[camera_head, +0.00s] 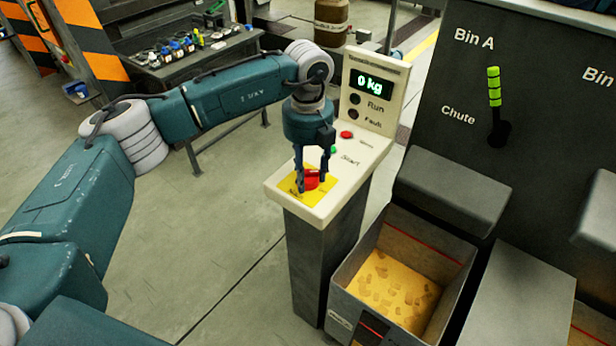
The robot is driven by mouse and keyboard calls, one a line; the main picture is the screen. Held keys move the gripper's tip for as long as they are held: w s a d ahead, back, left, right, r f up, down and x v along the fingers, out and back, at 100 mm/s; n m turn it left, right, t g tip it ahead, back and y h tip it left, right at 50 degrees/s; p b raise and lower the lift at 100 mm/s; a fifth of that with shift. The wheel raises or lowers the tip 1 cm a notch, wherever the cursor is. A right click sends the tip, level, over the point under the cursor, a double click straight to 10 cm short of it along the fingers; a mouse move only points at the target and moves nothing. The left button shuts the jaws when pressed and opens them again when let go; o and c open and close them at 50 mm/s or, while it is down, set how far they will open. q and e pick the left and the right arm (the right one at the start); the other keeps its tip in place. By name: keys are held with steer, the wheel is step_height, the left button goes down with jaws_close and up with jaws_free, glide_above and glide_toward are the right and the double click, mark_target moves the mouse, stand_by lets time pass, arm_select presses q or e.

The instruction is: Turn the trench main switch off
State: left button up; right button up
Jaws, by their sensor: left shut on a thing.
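A red switch knob (312,178) sits on a yellow plate (292,187) at the near end of the cream control panel (350,178). My left gripper (312,184) points down over it, with one finger on each side, shut on the knob. The fingers hide part of the knob, so its turned position cannot be made out. I cannot read a label that names it as the trench main switch. My right gripper is not in view.
The panel also has a red button (346,135), a green button (333,149) and a display (371,84) reading 0 kg. A bin (344,303) with yellowish pieces stands to the right. A green-handled chute lever (494,87) is farther right. Open floor lies left.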

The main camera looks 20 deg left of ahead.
mark_target(308, 172)
arm_select(q)
steer(key=n+b, duration=0.1)
steer(key=n, duration=0.3)
steer(key=shift+w+n+b, duration=0.1)
steer(key=shift+n+b, duration=0.25)
steer(key=shift+n, duration=0.05)
steer(key=n+b, duration=0.1)
steer(key=n, duration=0.3)
steer(key=shift+r+n, duration=0.15)
steer(key=shift+n, duration=0.15)
steer(key=o, duration=1.2)
steer(key=shift+c, duration=0.2)
step_height(308, 172, up, 12)
